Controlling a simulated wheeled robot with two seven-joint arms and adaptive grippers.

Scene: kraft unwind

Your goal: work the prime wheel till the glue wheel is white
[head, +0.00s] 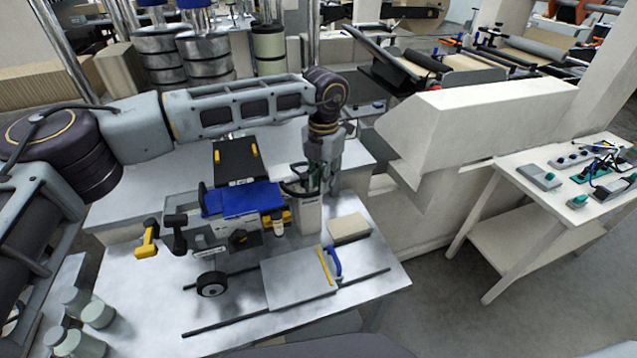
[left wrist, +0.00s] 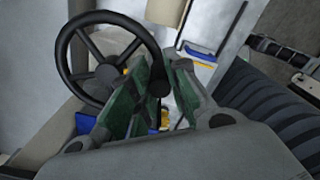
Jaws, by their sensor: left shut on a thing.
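The prime wheel, a black spoked handwheel (left wrist: 66,75), fills the upper left of the left wrist view. In the head view its dark rim (head: 290,192) shows partly behind my left gripper (head: 316,180). In the left wrist view my left gripper (left wrist: 158,75) has its green-padded fingers shut on a dark round knob at the wheel's right edge. A small dark wheel with a pale hub (head: 211,285) stands on the metal table; it may be the glue wheel, and its rim looks dark, not white. My right gripper is not in view.
A blue-topped machine (head: 240,202) with yellow-handled parts stands left of the handwheel. A grey plate (head: 297,285) on dark rails and a tan block (head: 348,228) lie in front. Pale jars (head: 90,315) stand at lower left. A side table (head: 555,205) holds devices at right.

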